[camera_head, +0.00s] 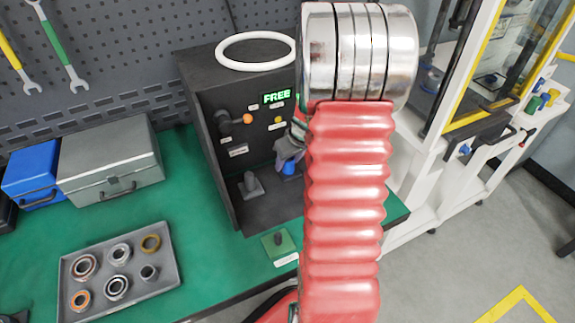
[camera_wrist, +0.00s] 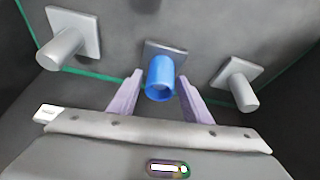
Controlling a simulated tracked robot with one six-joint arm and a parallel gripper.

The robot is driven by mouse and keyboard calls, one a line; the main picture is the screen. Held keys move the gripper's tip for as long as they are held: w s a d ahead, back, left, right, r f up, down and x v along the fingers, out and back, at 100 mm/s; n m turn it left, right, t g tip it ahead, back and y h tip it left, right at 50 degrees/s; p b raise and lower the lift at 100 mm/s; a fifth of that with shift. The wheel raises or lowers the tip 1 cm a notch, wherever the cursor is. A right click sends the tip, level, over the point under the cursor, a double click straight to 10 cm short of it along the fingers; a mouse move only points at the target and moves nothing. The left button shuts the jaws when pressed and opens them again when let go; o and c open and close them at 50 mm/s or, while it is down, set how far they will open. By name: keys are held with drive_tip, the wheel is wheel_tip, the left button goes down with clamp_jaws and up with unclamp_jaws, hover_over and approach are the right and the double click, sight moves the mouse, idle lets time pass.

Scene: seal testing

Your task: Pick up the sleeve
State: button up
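The blue sleeve (camera_wrist: 160,78), a short hollow cylinder, stands at a square grey base plate (camera_wrist: 165,48) in the middle of the wrist view. A little of the blue sleeve (camera_head: 291,169) also shows in the head view, low inside the dark test box. My gripper (camera_wrist: 158,76) has its two pale purple fingers apart, one on each side of the sleeve, with gaps visible. It appears open and empty. In the head view my gripper (camera_head: 288,148) is at the box, mostly hidden behind my red arm.
Grey posts on square plates stand left (camera_wrist: 68,45) and right (camera_wrist: 240,88) of the sleeve. The dark box (camera_head: 218,150) has a lit FREE sign (camera_head: 276,98) and a white ring (camera_head: 256,66) on top. A tray (camera_head: 170,262) of rings lies left on the green bench.

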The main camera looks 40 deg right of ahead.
clamp_jaws()
idle(0.3)
wheel_tip(320, 180, up, 10)
idle(0.7)
idle(0.5)
